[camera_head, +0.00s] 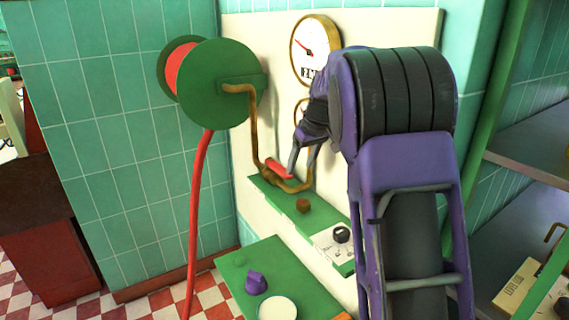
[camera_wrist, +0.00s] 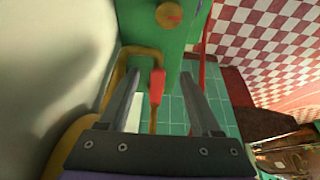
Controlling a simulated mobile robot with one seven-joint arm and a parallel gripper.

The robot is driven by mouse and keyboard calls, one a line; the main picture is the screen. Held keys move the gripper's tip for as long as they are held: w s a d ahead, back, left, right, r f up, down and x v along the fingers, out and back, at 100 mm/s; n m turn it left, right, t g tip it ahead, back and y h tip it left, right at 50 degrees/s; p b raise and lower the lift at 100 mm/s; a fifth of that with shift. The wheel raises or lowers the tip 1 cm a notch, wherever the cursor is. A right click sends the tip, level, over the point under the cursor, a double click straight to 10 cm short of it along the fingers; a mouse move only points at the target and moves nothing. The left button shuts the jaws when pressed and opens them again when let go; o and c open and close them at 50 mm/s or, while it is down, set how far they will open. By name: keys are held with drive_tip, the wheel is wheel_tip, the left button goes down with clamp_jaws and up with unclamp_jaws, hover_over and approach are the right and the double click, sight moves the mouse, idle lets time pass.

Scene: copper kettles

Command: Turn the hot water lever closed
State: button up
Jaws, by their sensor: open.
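The hot water lever is most likely the red-handled lever (camera_head: 279,168) on the brass pipe (camera_head: 257,130) at the wall panel. In the wrist view the red lever (camera_wrist: 157,88) points up the picture between my two fingers, with a gap visible on each side. My gripper (camera_head: 301,166) is open and reaches down at the lever from the right in the head view. In the wrist view my gripper (camera_wrist: 160,76) has one finger on each side of the lever. I cannot tell whether a finger touches it. No label shows on the lever.
A green hose reel (camera_head: 215,85) with a red hose (camera_head: 199,205) is on the left. A round gauge (camera_head: 315,48) is on the cream panel. A green ledge (camera_head: 287,198) below the pipe carries a brown knob (camera_head: 303,206). A green table (camera_head: 240,277) stands in front.

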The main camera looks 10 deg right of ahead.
drive_tip(key=p, duration=0.1)
approach(282, 170)
drive_tip(key=x, duration=0.2)
drive_tip(key=shift+f, duration=0.35)
drive_tip(key=x, duration=0.3)
drive_tip(key=shift+w+a+f, duration=0.1)
drive_tip(key=shift+w+f, duration=0.15)
drive_tip(key=shift+w, duration=0.1)
drive_tip(key=shift+x, duration=0.8)
clamp_jaws()
